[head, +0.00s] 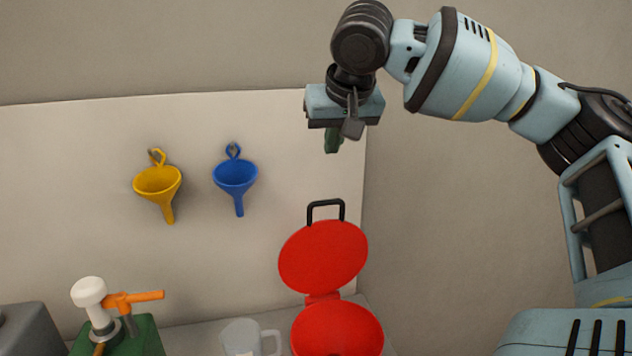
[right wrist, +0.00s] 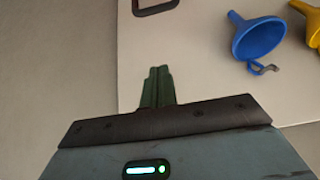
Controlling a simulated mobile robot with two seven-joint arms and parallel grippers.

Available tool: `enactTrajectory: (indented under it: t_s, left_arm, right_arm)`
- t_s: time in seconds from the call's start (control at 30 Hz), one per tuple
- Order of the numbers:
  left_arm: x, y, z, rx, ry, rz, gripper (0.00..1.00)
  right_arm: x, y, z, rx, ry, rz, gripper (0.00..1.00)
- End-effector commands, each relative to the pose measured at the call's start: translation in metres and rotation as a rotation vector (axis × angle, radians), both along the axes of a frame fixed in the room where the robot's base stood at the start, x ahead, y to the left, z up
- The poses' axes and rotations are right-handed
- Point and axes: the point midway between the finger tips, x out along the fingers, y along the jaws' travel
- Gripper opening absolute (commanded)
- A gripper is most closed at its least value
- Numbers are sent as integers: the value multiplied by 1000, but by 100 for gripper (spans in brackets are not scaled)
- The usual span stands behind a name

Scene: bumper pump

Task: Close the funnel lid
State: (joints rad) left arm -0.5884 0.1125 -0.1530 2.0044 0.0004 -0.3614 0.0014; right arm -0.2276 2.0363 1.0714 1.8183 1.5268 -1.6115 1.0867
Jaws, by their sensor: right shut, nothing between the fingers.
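The red funnel (head: 337,330) stands at the bottom centre of the head view, its lower part cut off by the frame edge. Its round red lid (head: 323,257) is hinged at the back and stands open, tilted up, with a black handle (head: 326,207) at its top. My right gripper (head: 333,141) is above the lid handle, apart from it, shut and empty, fingers pointing down. In the right wrist view the green fingers (right wrist: 157,87) are together, and part of the handle (right wrist: 155,6) shows at the top edge. My left gripper is not in view.
A yellow funnel (head: 158,184) and a blue funnel (head: 236,177) hang on the pale wall panel (head: 60,200). A clear mug (head: 246,338) stands left of the red funnel. A green device with an orange lever (head: 135,299) is at lower left.

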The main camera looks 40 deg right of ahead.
Motion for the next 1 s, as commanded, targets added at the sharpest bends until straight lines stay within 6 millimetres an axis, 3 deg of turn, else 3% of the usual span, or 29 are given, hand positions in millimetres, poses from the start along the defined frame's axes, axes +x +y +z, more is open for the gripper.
enactTrajectory:
  t_s: [0.27,0.8,1.0]
  left_arm:
    - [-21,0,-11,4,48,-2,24]
    - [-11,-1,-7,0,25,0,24]
    - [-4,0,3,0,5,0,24]
  right_arm:
    - [5,-3,-9,1,2,-1,0]
    - [50,-29,-86,0,6,-2,0]
    - [28,-17,-87,0,-2,2,0]
